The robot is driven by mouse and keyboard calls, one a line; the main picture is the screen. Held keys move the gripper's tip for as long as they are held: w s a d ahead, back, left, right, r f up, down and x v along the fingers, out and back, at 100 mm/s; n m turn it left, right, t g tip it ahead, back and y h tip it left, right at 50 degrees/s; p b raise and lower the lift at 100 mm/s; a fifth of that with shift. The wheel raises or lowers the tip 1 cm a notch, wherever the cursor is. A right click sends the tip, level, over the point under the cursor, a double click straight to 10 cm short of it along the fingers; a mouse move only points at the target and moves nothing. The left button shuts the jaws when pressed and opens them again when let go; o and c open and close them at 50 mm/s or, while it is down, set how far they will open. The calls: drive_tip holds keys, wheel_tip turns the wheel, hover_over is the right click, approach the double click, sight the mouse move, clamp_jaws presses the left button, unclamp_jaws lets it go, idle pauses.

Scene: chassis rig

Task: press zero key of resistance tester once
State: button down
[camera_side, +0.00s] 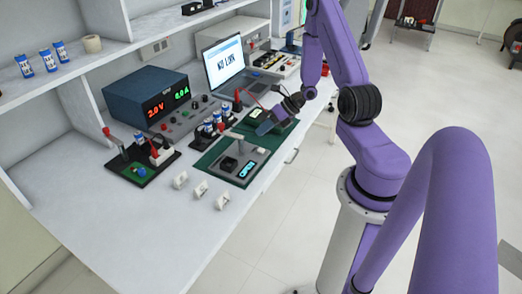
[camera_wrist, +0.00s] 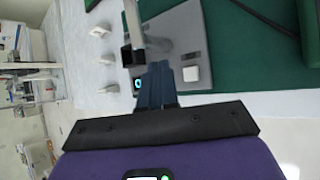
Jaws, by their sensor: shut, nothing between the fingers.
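My gripper (camera_side: 264,128) is shut and empty, low over the front part of the bench. In the wrist view its fingertips (camera_wrist: 157,68) overlap the grey fixture plate between a black block and a white square key (camera_wrist: 190,74); whether they touch is unclear. The grey fixture (camera_side: 262,158) carries a black block (camera_side: 229,163), an upright post and a lit cyan display (camera_side: 246,169). A dark green-cased device (camera_side: 252,116) with a small bright screen lies behind my gripper, partly hidden. No label shows which device is the resistance tester, and no zero mark is legible.
A green mat (camera_side: 208,159) lies under the fixture. Three white clips (camera_side: 200,189) stand left of it at the bench's front. A power supply (camera_side: 150,100), a laptop (camera_side: 228,65) reading NO LINK and a black board (camera_side: 135,170) stand farther back or left. The front left bench is clear.

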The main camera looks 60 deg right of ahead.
sight(264, 149)
drive_tip(key=shift+f, duration=2.4)
drive_tip(key=shift+f, duration=0.1)
drive_tip(key=shift+f, duration=0.3)
drive_tip(key=shift+f, duration=0.45)
idle(0.9)
drive_tip(key=shift+r, duration=0.9)
drive_tip(key=shift+r, duration=2.5)
